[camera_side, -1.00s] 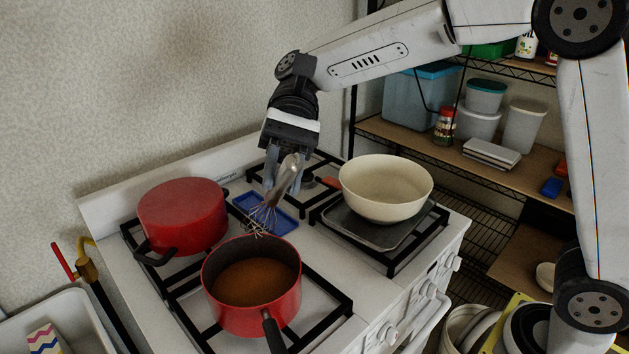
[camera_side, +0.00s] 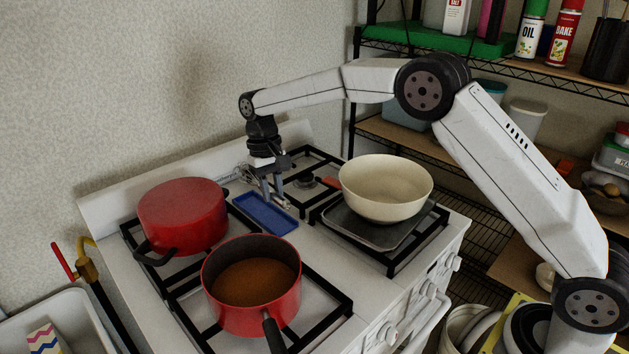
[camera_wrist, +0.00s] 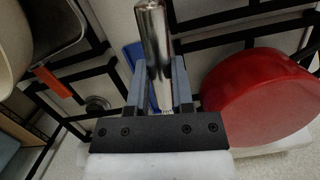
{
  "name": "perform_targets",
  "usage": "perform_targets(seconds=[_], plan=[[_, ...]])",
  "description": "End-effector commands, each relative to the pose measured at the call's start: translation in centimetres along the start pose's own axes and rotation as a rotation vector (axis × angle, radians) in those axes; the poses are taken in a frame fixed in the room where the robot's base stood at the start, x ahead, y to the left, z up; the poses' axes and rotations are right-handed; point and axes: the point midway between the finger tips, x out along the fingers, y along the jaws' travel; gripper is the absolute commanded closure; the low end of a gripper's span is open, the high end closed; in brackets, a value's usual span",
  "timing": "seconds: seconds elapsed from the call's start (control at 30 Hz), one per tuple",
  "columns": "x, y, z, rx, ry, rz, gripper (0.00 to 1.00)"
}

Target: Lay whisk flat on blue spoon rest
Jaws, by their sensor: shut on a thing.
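My gripper (camera_side: 274,190) is shut on the whisk (camera_side: 245,174), just behind the blue spoon rest (camera_side: 264,214) in the side view. The whisk's wire loops point left, toward the back of the stove. In the wrist view, my gripper (camera_wrist: 158,95) holds the whisk's shiny metal handle (camera_wrist: 153,40) between its fingers. The blue spoon rest (camera_wrist: 130,55) shows partly beside the handle there. In the side view the rest's tray is bare, and the whisk seems to be beyond its back edge. The exact height of the whisk above the stove is unclear.
A closed red pot (camera_side: 182,216) stands left of the rest, and an open red pot (camera_side: 252,315) with brown contents stands in front. A cream pan (camera_side: 386,205) sits on the right on a grey griddle (camera_side: 365,233). Black burner grates (camera_side: 309,160) surround the rest.

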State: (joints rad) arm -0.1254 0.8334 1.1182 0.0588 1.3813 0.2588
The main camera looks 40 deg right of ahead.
Motion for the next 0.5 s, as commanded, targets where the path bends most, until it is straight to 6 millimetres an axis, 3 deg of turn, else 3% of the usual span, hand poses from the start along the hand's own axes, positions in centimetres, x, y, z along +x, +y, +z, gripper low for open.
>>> perform_targets(seconds=[0.2, 0.5], plan=[[1.9, 2.9, -4.8, -0.098, 0.144, 0.077, 1.00], [2.5, 4.1, -6.9, -0.152, 0.208, 0.106, 1.00]])
